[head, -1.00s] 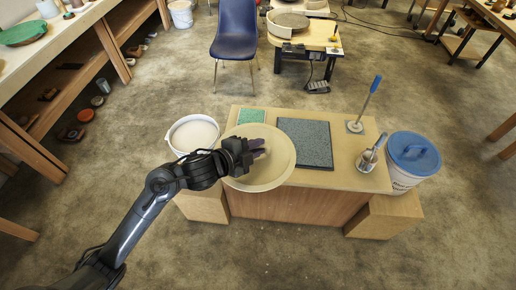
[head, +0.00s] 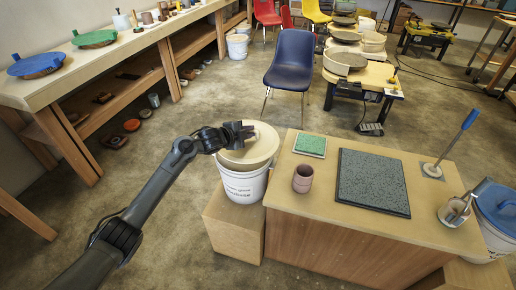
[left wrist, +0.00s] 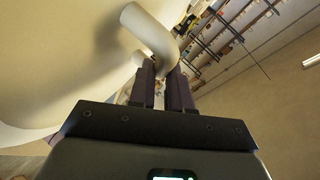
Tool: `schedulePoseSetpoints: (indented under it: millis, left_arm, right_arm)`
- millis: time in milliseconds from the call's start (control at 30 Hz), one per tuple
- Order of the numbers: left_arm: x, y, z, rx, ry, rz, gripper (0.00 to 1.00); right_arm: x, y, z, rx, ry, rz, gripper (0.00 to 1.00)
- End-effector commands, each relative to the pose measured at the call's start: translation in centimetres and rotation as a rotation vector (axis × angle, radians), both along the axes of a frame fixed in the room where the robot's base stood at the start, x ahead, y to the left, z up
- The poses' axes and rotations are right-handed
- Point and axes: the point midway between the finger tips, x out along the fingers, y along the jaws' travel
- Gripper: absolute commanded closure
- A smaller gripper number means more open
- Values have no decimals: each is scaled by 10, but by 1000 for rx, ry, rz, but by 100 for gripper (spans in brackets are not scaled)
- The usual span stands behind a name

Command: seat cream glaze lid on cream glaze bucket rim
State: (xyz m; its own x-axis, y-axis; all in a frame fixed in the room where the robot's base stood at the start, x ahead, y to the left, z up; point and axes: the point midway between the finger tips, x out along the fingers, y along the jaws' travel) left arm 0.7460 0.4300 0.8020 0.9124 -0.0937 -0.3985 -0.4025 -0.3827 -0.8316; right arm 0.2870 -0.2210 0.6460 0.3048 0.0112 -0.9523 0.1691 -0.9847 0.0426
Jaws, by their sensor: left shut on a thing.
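The cream lid (head: 262,143) lies over the top of the white glaze bucket (head: 246,186) in the head view, covering its opening. It looks roughly level; whether its edge is fully down on the rim all round I cannot tell. My left gripper (head: 246,132) is over the lid's left part, shut on its handle. In the left wrist view the fingers (left wrist: 168,90) close around the curved cream handle (left wrist: 150,30), with the lid's pale face (left wrist: 60,60) at the left. The bucket does not show clearly there. My right gripper is not in view.
The bucket stands on a wooden block (head: 234,225) left of the work table (head: 290,190). A brown cup (head: 303,178), a green pad (head: 310,145) and a dark slab (head: 373,181) are on the table. A blue-lidded bucket (head: 497,210) stands at the right.

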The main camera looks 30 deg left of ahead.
Motion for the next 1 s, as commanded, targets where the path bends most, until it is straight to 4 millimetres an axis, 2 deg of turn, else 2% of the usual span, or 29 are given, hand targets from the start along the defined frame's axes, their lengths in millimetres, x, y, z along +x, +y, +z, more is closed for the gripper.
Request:
schedulePoseSetpoints:
  millis: [33,233,733,1000]
  left_arm:
    - [4,8,-5,-2,-4,10,100]
    - [9,24,-9,-5,-8,26,100]
    - [9,25,-8,-5,-6,27,100]
    - [8,25,-6,-5,-4,27,100]
  right_arm:
    - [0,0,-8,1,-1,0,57]
    - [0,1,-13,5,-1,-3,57]
    - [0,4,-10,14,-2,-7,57]
    - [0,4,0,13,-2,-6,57]
